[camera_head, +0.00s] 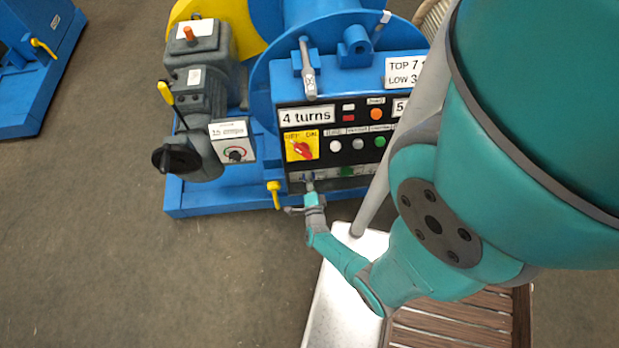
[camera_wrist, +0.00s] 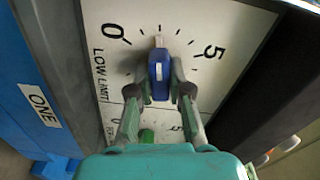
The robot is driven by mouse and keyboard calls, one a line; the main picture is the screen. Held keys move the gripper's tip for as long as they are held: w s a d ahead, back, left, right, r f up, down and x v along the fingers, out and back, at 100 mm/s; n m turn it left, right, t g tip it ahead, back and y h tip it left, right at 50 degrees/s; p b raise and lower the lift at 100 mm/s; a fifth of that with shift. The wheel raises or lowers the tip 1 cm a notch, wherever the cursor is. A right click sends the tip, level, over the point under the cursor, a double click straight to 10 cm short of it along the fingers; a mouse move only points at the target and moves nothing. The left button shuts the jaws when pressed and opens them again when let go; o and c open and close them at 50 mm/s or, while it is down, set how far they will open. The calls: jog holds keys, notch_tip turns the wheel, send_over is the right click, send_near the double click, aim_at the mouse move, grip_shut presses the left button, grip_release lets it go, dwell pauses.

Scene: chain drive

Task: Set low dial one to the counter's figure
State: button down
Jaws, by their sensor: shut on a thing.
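In the wrist view a blue knob (camera_wrist: 160,72) with a white line stands on a white dial plate (camera_wrist: 240,30) marked LOW LIMIT, with a label ONE (camera_wrist: 40,104) to the left. Its line points up between the 0 and the 5, near the second tick past the 0. My gripper (camera_wrist: 161,84) is shut on the knob, one finger on each side. In the head view my gripper (camera_head: 311,192) is at the bottom left of the black panel (camera_head: 330,162), where the knob is mostly hidden. A sign (camera_head: 307,117) reads 4 turns.
A green knob (camera_wrist: 147,136) on a lower scale is partly hidden by my gripper. A sign (camera_head: 402,72) reads TOP 7 and LOW 3, cut off by my arm. A red switch (camera_head: 302,148), buttons and a yellow lever (camera_head: 273,193) are close by.

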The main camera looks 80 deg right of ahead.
jog(key=m, duration=0.5)
jog(key=shift+m, duration=0.3)
jog(key=shift+f+m, duration=0.15)
jog(key=shift+m, duration=2.15)
jog(key=c, duration=1.1)
grip_release()
jog(key=shift+v, duration=6)
